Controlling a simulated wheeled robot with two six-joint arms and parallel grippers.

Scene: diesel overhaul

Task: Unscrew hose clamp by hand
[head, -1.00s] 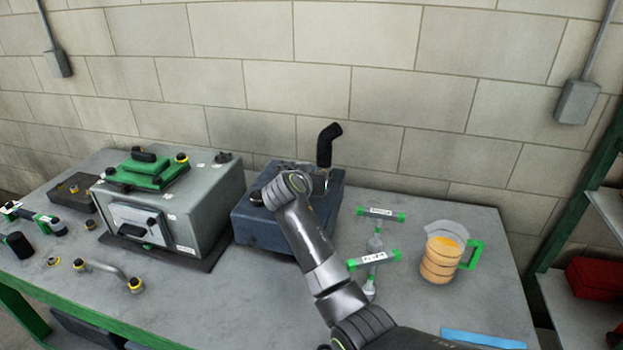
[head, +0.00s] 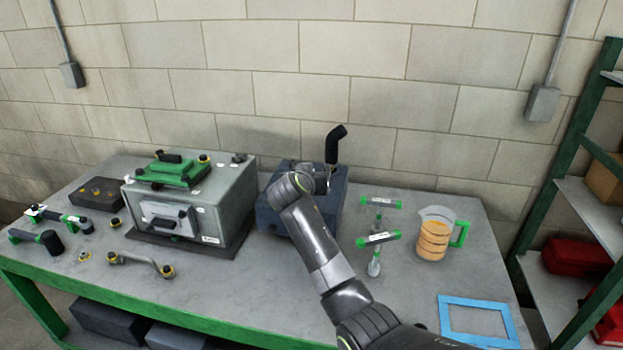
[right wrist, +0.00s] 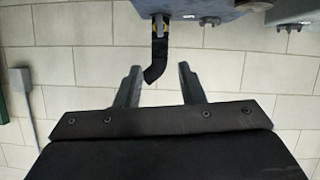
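A black bent hose (head: 333,146) stands up from the dark blue block (head: 336,200) at the back of the bench. In the right wrist view the hose (right wrist: 157,62) hangs from the block's edge, with a small yellow and metal band, seemingly the hose clamp (right wrist: 160,20), at its base. My right gripper (right wrist: 160,66) is open, with the hose's free end showing between its fingers; I cannot tell whether they touch. In the head view my right wrist hides most of this gripper and the clamp. My left gripper is not in view.
A grey metal box (head: 225,212) with a green top stands left of the block. Two green T-handled tools (head: 378,238) and a jug of orange liquid (head: 433,240) stand to the right. A blue frame (head: 445,318) lies at the front right. A bent pipe (head: 140,261) lies at the front left.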

